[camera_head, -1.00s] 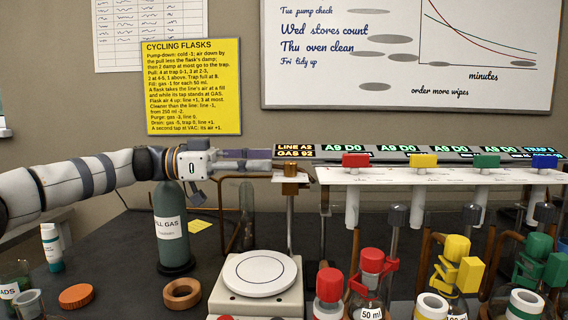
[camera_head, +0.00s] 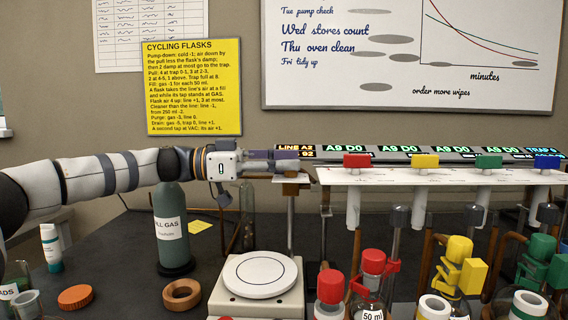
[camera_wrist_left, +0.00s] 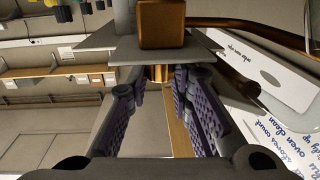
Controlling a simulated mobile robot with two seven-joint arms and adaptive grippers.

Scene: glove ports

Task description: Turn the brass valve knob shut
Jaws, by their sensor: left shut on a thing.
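My left gripper (camera_head: 290,162) reaches in from the left in the head view, at the near end of the long manifold. Its fingers cover the brass valve knob there. The brass valve body (camera_head: 291,189) shows below a small plate under the fingers. In the left wrist view, my left gripper (camera_wrist_left: 160,88) has its two purple-padded fingers on either side of the brass knob (camera_wrist_left: 159,74), shut on it. The plate and the square brass valve body (camera_wrist_left: 163,24) sit above it in that picture. The knob's turn angle cannot be told. My right gripper is not in view.
A green gas cylinder (camera_head: 171,225) stands under my left arm. A white balance (camera_head: 258,275) is in front of the valve. The white manifold (camera_head: 450,177) with coloured taps runs right, with several capped flasks before it. A lit display (camera_head: 400,151) sits behind.

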